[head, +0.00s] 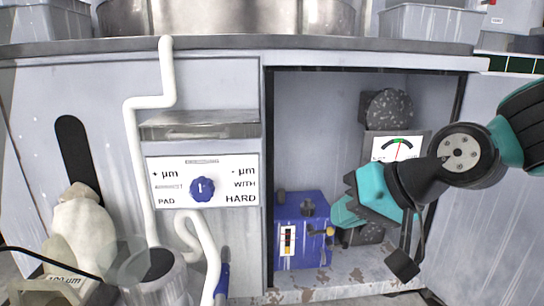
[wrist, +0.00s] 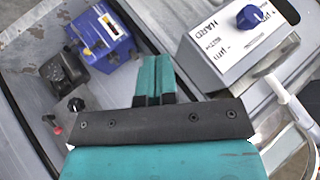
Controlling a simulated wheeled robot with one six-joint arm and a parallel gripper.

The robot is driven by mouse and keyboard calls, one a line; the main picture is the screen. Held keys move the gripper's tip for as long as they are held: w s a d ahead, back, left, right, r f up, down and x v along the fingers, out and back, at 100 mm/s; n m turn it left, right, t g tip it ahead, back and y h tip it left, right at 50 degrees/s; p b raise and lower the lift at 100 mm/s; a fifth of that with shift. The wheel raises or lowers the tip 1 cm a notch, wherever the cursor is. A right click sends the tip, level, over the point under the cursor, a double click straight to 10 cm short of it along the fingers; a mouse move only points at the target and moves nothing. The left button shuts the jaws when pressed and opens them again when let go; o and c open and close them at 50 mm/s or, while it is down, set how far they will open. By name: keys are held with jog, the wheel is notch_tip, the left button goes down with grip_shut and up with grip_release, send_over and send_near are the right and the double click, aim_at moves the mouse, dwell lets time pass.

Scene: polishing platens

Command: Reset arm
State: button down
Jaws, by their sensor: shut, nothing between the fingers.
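My gripper (head: 345,213) is teal and black and reaches in from the right in the head view, in front of the open cabinet bay (head: 330,120). Its fingers are together with nothing between them; the wrist view shows the two teal fingers (wrist: 155,82) side by side. The blue box (head: 302,228) with a small gauge stands in the bay just left of the fingertips in the head view. It also shows at upper left in the wrist view (wrist: 100,35). I cannot tell the exact gap between the fingers and the box.
A white control panel (head: 230,172) with a blue knob (head: 202,189) is on the cabinet front. A dial gauge (head: 398,146) is behind my arm. A white pipe (head: 135,130) runs down the left. A clear container (head: 155,272) stands at lower left. Grey bins (head: 432,22) are on top.

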jog(key=s+d+r+n+g+h+p, duration=0.2)
jog(key=s+r+n+g+p, duration=0.15)
jog(key=s, duration=0.45)
jog(key=s+d+r+n+g+h+p, duration=0.1)
jog(key=s+d+r+n+g+p, duration=0.2)
jog(key=s, duration=0.6)
notch_tip(320, 180, up, 35)
jog(key=a+p, duration=0.1)
jog(key=p, duration=3.5)
jog(key=shift+w+a, duration=0.15)
jog(key=shift+w, duration=0.25)
jog(key=shift+m+t, duration=0.25)
jog(key=shift+s, duration=0.1)
